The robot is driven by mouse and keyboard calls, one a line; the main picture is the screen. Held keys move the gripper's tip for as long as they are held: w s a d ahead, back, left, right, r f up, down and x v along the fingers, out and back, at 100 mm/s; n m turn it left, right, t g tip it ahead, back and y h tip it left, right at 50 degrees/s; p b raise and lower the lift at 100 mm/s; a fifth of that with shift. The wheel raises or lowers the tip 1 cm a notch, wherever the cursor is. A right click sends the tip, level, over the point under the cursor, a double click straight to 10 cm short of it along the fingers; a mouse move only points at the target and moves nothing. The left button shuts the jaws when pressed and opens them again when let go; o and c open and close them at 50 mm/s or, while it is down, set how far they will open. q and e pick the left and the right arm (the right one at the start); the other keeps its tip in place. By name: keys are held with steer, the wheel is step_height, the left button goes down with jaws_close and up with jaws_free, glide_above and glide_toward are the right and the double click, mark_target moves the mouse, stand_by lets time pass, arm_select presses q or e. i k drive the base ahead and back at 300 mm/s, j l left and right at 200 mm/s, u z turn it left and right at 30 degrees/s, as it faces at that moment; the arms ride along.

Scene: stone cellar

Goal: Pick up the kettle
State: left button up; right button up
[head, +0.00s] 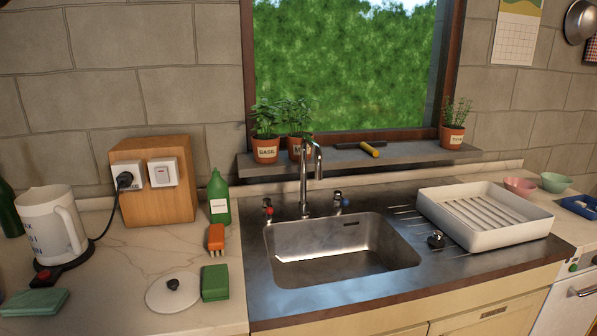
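A white kettle (50,226) stands upright at the far left of the counter in the head view. Its handle is on its right side, and there is dark blue lettering on its body. It sits on a dark base (64,274) with a red part at the front. A black cord runs from the base to a plug in a wooden socket box (155,203). Neither of my grippers shows in the head view, and nothing holds the kettle.
A green folded cloth (34,302) lies in front of the kettle, and a dark green bottle (8,208) stands behind it. A white lid (173,292), green sponge (215,282), brush (216,240) and green bottle (219,197) are near the sink (340,262). A white dish rack (480,235) stands right.

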mark_target(50, 215)
steer(key=u, duration=1.4)
